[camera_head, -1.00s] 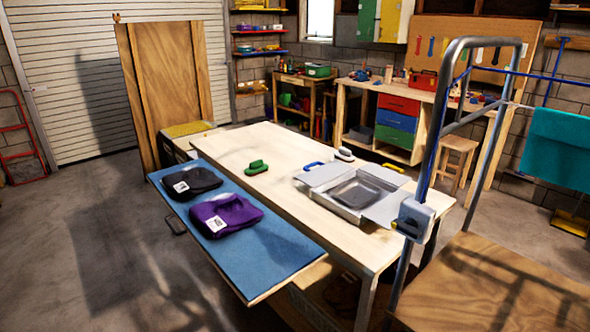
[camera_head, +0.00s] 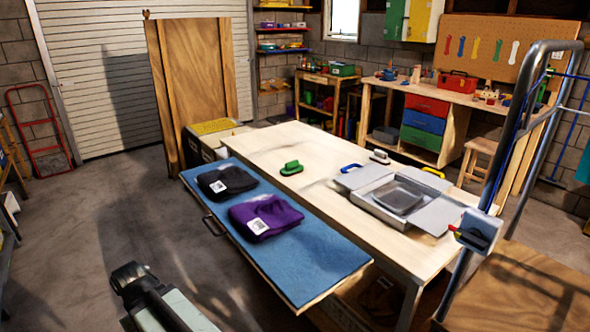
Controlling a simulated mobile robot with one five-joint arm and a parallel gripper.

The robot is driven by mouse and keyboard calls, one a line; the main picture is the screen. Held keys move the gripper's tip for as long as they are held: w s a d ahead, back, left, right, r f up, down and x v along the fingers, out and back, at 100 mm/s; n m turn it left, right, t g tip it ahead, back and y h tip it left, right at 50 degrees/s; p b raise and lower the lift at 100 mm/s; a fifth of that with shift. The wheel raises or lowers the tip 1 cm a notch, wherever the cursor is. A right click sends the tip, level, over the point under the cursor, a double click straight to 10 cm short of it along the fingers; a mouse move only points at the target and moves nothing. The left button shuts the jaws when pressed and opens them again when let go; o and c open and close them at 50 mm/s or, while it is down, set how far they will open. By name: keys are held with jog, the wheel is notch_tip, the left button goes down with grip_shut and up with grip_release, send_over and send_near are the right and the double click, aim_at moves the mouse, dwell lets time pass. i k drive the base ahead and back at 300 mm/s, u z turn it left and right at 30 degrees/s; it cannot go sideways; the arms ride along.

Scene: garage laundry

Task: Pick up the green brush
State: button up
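The green brush (camera_head: 291,168) lies on the pale wooden table (camera_head: 325,150), near its far left part, just beyond the blue-topped board. It is small, with a raised handle on top, and nothing touches it. A dark and pale part at the bottom left, over the floor, looks like a link of my arm. It is well apart from the brush. I make out no gripper fingers in this view.
A blue board (camera_head: 325,255) along the table's near side holds a black folded cloth (camera_head: 226,182) and a purple one (camera_head: 265,217). A metal-framed cart (camera_head: 510,285) stands right.

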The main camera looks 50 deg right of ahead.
aim_at(294, 167)
jog(key=i, duration=0.9)
jog(key=u, duration=0.05)
